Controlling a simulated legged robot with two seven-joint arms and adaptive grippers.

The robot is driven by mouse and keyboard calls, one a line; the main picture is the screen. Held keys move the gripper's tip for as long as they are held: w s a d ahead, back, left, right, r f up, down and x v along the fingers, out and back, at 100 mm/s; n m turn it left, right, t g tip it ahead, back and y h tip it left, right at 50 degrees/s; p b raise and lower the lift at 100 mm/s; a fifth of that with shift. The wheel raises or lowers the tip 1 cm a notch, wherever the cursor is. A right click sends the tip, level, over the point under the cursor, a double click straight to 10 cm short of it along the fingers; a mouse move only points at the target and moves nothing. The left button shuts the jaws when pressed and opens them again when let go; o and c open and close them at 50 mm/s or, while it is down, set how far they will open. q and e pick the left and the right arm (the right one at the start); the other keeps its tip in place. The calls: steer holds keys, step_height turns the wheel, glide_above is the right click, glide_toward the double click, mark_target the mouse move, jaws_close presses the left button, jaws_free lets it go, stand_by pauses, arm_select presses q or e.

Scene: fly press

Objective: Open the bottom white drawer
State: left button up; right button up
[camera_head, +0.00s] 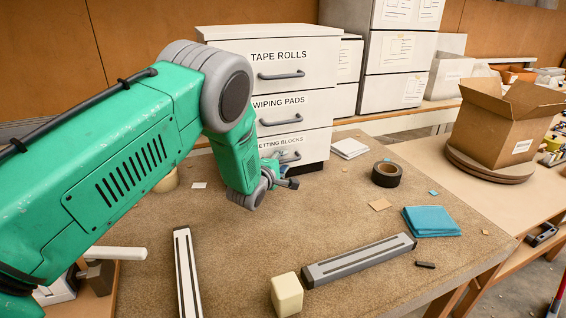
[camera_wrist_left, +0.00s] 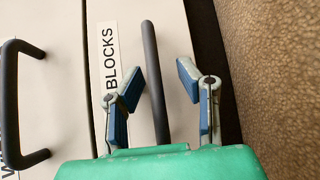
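The white drawer unit (camera_head: 225,35) stands at the back of the table. Its bottom drawer (camera_head: 318,142), labelled "SETTING BLOCKS" with the start covered by my arm, appears shut. The bottom drawer's dark bar handle (camera_head: 292,157) also shows in the left wrist view (camera_wrist_left: 153,70). My left gripper (camera_head: 283,172) is in front of the bottom drawer, low over the table. In the left wrist view its two blue-padded fingers (camera_wrist_left: 153,82) are spread apart, one on each side of the handle. My right gripper is not in view.
The drawers above are labelled "WIPING PADS" (camera_head: 310,103) and "TAPE ROLLS" (camera_head: 318,60). A black tape roll (camera_head: 386,174), a blue cloth (camera_head: 432,222), a grey rail (camera_head: 358,260) and a cream block (camera_head: 287,294) lie on the table (camera_head: 240,245). The table's middle is mostly clear.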

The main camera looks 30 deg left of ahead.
arm_select(q)
steer(key=shift+d+r, duration=0.15)
steer(key=shift+d, duration=0.2)
jaws_close()
steer(key=shift+s+d+r, duration=0.1)
steer(key=shift+d+r, duration=0.05)
steer(key=shift+d, duration=0.3)
steer(key=s+d, duration=1.5)
steer(key=d, duration=0.1)
steer(key=shift+d+p, duration=0.15)
steer(key=shift+p, duration=0.25)
jaws_free()
steer(key=shift+w, duration=0.1)
steer(key=shift+d, duration=0.1)
